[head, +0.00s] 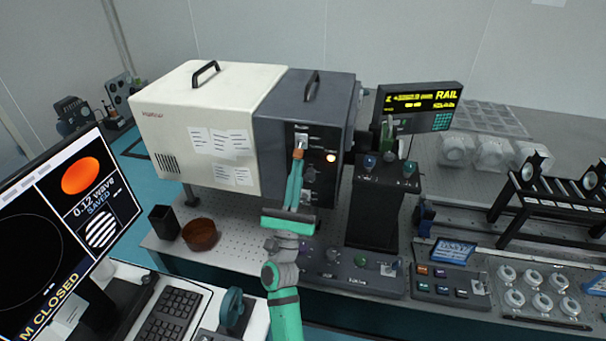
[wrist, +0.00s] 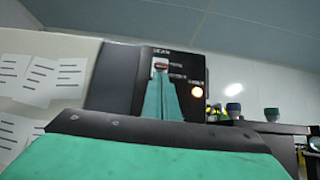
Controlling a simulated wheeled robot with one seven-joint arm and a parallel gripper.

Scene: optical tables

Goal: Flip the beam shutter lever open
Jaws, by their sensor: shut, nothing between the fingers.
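The beam shutter panel (head: 318,172) is a dark plate on the front of the dark grey end of a large cream instrument housing. The shutter lever (head: 301,139) shows as a small light piece near the panel's top, with an orange-brown tip just below it at my fingers. My gripper (head: 297,156) is shut, its green fingers together and reaching up to the lever. In the wrist view the fingertips (wrist: 161,74) end right at the lever (wrist: 160,65); whether they touch it I cannot tell. A lit orange lamp (head: 331,158) sits right of the lever. The fingers hide part of the panel.
A monitor (head: 60,225) at left reads "M CLOSED". A dark pedestal (head: 375,205) with knobs stands close right of my arm. A RAIL display (head: 420,105) stands behind it.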

